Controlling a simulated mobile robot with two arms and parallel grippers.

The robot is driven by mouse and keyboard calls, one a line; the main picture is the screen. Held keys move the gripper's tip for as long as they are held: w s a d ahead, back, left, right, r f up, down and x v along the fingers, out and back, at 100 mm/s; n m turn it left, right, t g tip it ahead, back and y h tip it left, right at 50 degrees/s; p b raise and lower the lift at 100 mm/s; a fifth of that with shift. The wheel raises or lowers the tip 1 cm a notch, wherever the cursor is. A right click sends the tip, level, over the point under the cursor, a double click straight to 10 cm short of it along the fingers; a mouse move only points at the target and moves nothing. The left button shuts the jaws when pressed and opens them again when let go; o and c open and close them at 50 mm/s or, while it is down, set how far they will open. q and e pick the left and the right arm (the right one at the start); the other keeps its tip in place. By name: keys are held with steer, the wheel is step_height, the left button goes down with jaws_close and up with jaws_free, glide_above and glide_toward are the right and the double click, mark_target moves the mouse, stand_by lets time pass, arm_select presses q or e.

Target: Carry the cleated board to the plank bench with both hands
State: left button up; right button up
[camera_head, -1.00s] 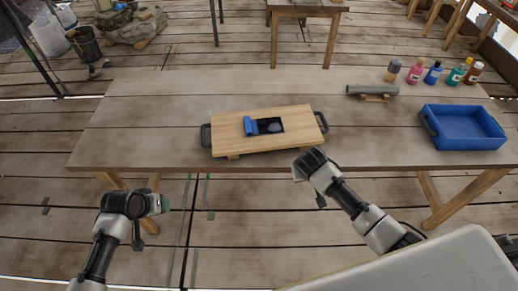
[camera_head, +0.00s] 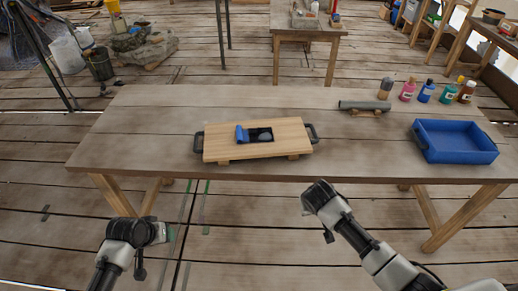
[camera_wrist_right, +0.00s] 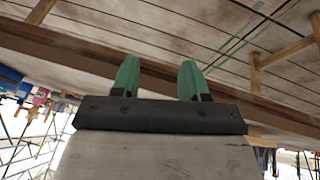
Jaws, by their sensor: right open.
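The cleated board (camera_head: 222,149) is a pale wooden board with dark handles at its left and right ends and cleats underneath. It lies on a long plank-topped table (camera_head: 135,150). A blue roll (camera_head: 242,134) and a dark patch with a grey lump (camera_head: 264,135) are on its top. My left gripper (camera_head: 166,233) is in front of the table, low and left, apart from the board; its jaws are too small to read. My right gripper (camera_head: 309,188) is in front of the table edge, apart from the board. In the right wrist view its green fingers (camera_wrist_right: 160,80) are apart and empty.
A blue tray (camera_head: 455,159), a grey cylinder on a wooden rest (camera_head: 364,106) and several bottles (camera_head: 427,92) stand on the table's right. A smaller wooden table (camera_head: 306,36) stands behind, with items on top. Plank floor separates the two tables.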

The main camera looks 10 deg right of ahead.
steer(key=v, duration=1.1)
steer(key=shift+a+r, duration=0.2)
steer(key=shift+r, duration=0.1)
